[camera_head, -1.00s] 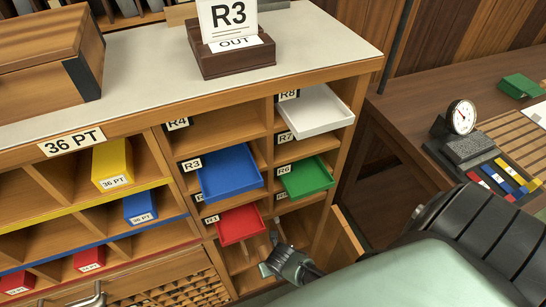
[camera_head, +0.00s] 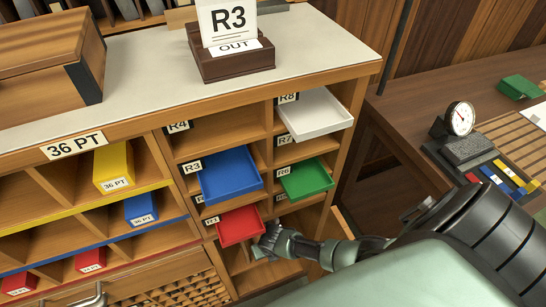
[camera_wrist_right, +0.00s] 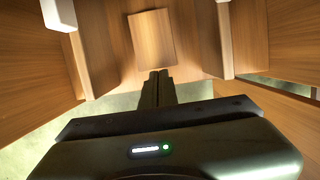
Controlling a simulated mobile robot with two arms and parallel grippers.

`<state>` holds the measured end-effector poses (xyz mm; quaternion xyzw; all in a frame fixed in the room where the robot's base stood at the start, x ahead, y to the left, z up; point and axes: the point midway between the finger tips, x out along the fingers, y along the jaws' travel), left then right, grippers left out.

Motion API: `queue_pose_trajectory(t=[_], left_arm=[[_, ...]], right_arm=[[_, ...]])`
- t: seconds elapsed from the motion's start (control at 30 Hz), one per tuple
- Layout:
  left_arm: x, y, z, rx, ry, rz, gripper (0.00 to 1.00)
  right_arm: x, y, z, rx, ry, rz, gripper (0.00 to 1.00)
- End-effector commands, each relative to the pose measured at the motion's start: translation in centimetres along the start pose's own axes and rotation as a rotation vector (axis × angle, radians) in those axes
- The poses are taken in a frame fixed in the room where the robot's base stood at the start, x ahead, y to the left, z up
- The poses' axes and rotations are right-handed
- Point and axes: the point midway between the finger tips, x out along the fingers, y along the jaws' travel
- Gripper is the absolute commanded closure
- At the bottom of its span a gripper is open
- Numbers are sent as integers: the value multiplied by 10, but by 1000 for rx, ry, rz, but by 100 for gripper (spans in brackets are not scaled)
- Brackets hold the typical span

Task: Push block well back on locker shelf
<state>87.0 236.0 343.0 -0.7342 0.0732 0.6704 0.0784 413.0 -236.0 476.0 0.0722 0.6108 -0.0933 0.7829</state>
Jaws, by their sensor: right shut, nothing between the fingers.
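My right gripper (camera_head: 262,246) is at the low opening of the cabinet's right column, just right of the red tray (camera_head: 240,225). In the right wrist view its fingers (camera_wrist_right: 158,76) are shut together, with nothing between them. A plain wooden block (camera_wrist_right: 152,38) with a squarish face lies straight ahead of the fingertips, between wooden walls. The tips look very near its lower edge; I cannot tell whether they touch it. In the head view the block is hidden or too small to make out. My left gripper is not in view.
The blue tray (camera_head: 229,176), green tray (camera_head: 305,179) and white tray (camera_head: 315,113) stick out of the cabinet above my right gripper. Wooden side walls (camera_wrist_right: 205,45) flank the fingers. A desk with a dial gauge (camera_head: 460,118) stands at the right.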

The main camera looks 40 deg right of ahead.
Motion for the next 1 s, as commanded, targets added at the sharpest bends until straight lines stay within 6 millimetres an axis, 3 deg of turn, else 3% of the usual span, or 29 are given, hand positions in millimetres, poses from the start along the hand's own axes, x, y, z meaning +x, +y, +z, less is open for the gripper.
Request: queue_pose_trajectory(t=[0.17, 0.73, 1.0], left_arm=[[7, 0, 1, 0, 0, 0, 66], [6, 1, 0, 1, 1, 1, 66], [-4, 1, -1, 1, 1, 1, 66]], right_arm=[[5, 0, 13, 0, 0, 0, 100], [4, 1, 12, 0, 1, 1, 100], [-4, 4, -14, 1, 6, 7, 100]])
